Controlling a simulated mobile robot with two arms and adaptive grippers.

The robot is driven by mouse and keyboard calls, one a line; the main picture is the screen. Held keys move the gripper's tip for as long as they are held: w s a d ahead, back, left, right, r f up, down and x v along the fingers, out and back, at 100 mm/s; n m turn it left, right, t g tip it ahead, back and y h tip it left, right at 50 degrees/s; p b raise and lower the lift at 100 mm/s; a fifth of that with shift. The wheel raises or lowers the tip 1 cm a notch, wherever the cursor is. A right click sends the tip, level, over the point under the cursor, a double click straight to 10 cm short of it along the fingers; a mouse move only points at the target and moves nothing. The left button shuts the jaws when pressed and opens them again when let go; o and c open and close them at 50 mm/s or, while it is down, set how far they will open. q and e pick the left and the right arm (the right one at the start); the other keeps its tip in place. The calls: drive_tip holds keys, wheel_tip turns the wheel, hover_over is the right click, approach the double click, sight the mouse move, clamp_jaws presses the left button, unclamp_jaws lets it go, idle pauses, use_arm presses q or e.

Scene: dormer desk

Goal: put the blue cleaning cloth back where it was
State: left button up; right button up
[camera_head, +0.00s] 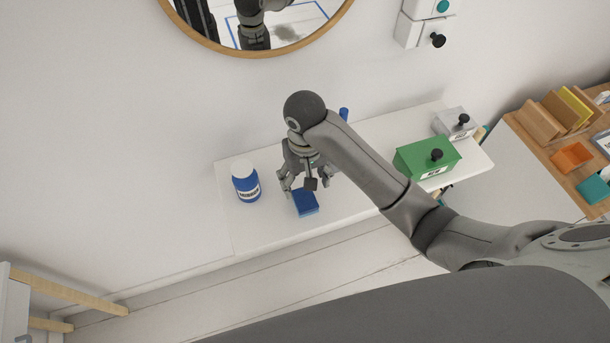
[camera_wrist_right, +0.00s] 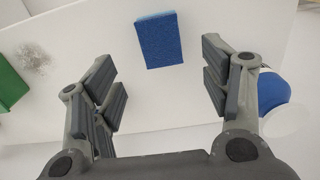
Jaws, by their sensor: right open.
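The blue cleaning cloth (camera_head: 306,203), a small flat rectangular block, lies on the white shelf (camera_head: 271,231). In the right wrist view the cloth (camera_wrist_right: 160,40) lies ahead, between the lines of the two fingers. My right gripper (camera_head: 306,186) is open and empty above the shelf, with its fingertips close to the cloth in the head view. No finger clearly touches the cloth. My left gripper is not in view.
A blue bottle with a white cap (camera_head: 245,182) stands left of the cloth. A grey speckled patch (camera_wrist_right: 33,60) marks the shelf. A round mirror (camera_head: 335,22) hangs above.

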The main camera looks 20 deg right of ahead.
wheel_tip(320, 180, up, 3)
drive_tip(key=shift+f+p, duration=0.1)
drive_tip(key=shift+p, duration=0.75)
